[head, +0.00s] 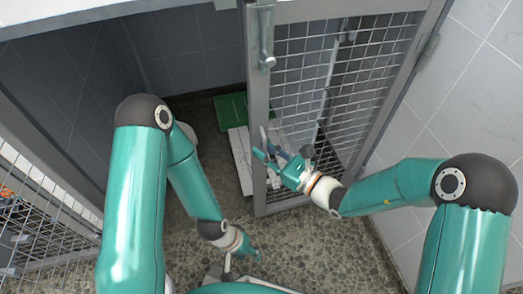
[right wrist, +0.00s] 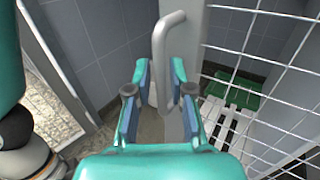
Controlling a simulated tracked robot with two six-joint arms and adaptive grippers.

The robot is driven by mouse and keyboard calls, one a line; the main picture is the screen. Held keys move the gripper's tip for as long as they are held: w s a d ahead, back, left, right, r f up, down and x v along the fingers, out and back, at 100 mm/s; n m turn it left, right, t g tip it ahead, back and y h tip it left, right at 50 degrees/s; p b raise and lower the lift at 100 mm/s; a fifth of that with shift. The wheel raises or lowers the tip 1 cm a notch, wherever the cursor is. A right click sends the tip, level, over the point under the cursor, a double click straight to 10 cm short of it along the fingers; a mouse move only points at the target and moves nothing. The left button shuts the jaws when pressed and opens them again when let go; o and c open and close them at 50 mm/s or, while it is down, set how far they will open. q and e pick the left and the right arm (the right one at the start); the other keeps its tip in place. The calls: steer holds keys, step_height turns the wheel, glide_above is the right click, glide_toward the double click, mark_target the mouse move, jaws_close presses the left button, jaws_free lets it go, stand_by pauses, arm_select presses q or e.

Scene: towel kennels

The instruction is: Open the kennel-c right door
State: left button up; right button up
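The wire-mesh door (head: 335,85) with a grey metal frame stands on the right side of the kennel front. My right gripper (head: 266,160) is at the handle, low on the upright. In the right wrist view its fingers (right wrist: 159,75) are apart, with the handle between them; contact is not clear. My left gripper (head: 252,254) hangs low over the floor, away from the door; its fingers are too small to read.
Left of the door upright the kennel front is open, with dark tiled walls inside. A green item (head: 231,110) and a white slatted panel (head: 240,160) lie inside. Another mesh panel (head: 45,215) stands at far left. The speckled floor (head: 325,255) before the door looks clear.

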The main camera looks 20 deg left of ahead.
steer(key=shift+a, duration=0.2)
steer(key=shift+c, duration=0.3)
jaws_close()
